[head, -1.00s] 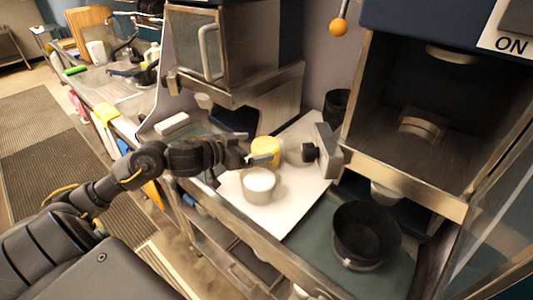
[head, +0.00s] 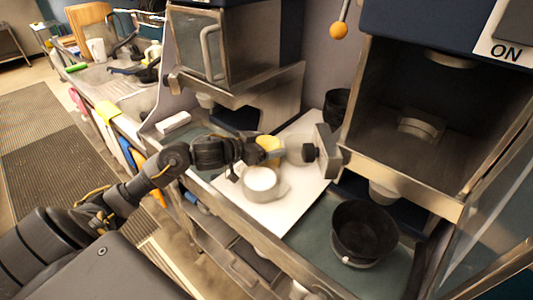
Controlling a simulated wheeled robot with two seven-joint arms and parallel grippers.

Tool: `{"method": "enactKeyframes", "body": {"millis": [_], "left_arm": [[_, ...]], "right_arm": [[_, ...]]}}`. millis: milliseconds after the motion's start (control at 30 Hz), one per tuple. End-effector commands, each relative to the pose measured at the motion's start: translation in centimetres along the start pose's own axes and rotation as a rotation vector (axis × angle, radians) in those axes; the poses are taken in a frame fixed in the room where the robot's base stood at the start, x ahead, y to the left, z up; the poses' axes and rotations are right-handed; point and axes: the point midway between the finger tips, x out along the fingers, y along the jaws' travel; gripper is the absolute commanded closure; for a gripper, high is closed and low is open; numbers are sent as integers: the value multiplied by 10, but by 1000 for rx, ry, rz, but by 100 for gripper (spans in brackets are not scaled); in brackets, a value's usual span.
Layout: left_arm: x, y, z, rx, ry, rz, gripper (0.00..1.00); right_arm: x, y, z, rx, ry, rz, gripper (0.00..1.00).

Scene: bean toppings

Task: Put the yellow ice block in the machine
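The yellow ice block (head: 268,142) stands on the white board (head: 295,205), partly hidden behind my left gripper (head: 258,158). The gripper comes in from the left and is right at the block, in front of it. Its fingers are small and overlap the block, so I cannot tell whether they touch or grip it.
A black round container (head: 364,232) stands at the lower right below the machine. A second machine with a handled door (head: 213,50) overhangs the counter behind. The board's front part is clear.

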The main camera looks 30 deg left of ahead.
Motion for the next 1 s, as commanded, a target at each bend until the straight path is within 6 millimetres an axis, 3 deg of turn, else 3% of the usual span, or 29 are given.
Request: {"method": "enactKeyframes", "body": {"millis": [33, 400, 767, 1000], "left_arm": [[0, 0, 0, 0, 0, 0, 21], [0, 0, -2, 0, 4, 0, 66], [-7, 0, -8, 3, 6, -2, 66], [-16, 0, -40, 5, 8, -1, 66]], "right_arm": [[0, 0, 0, 0, 0, 0, 48], [0, 0, 0, 0, -1, 0, 48], [5, 0, 1, 0, -1, 1, 48], [1, 1, 0, 0, -1, 1, 48]]}}
